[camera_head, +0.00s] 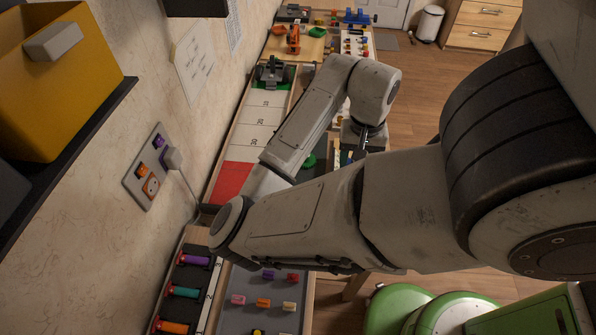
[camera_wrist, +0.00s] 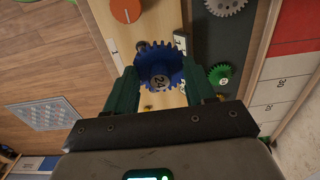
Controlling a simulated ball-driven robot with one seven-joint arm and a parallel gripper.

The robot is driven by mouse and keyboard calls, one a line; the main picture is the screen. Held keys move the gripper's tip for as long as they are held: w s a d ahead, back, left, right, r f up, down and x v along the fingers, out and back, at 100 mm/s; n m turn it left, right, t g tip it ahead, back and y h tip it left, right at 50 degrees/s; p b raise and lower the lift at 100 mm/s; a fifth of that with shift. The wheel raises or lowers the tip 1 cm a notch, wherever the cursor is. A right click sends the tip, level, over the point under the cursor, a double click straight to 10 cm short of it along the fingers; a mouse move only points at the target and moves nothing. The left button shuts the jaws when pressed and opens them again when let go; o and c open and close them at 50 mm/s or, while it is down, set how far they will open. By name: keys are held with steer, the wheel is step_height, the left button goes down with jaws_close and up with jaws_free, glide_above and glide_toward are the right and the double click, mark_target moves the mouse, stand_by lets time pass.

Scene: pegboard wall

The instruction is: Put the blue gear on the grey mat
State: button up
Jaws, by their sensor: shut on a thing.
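The blue gear (camera_wrist: 161,60), marked 24, is held between the green fingers of my gripper (camera_wrist: 162,76) in the wrist view. The fingers press on it from both sides. The grey mat (camera_wrist: 234,42) lies to the right of the gear in that view, with a green gear (camera_wrist: 220,74) and a grey gear (camera_wrist: 226,4) on it. The held gear appears above the wooden board, beside the mat. In the head view my arm covers most of this spot; only the green gear (camera_head: 309,161) and part of the mat (camera_head: 321,163) show, and I cannot make out the blue gear.
A wooden board (camera_wrist: 113,48) with an orange disc (camera_wrist: 125,10) lies left of the mat. A numbered white strip (camera_head: 256,121) with a red end (camera_head: 231,181) runs along the wall side. Wooden floor (camera_head: 419,104) is open to the right.

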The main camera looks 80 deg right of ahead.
steer(key=w+f, duration=0.2)
steer(key=w, duration=0.2)
steer(key=w+d+f+b, duration=0.1)
steer(key=w+f, duration=0.2)
steer(key=w+d+f+b, duration=0.1)
steer(key=w+f, duration=0.2)
steer(key=w, duration=0.1)
steer(key=shift+w+d, duration=0.1)
steer(key=shift+w, duration=0.2)
steer(key=shift+w+d+f, duration=0.1)
steer(key=shift+w+f, duration=0.25)
steer(key=shift+f, duration=0.15)
steer(key=shift+w+f, duration=0.2)
steer(key=shift+f, duration=1.6)
steer(key=shift+f, duration=0.15)
steer(key=o, duration=1)
step_height(320, 180, up, 12)
steer(key=shift+r+p, duration=0.2)
steer(key=shift+p, duration=0.15)
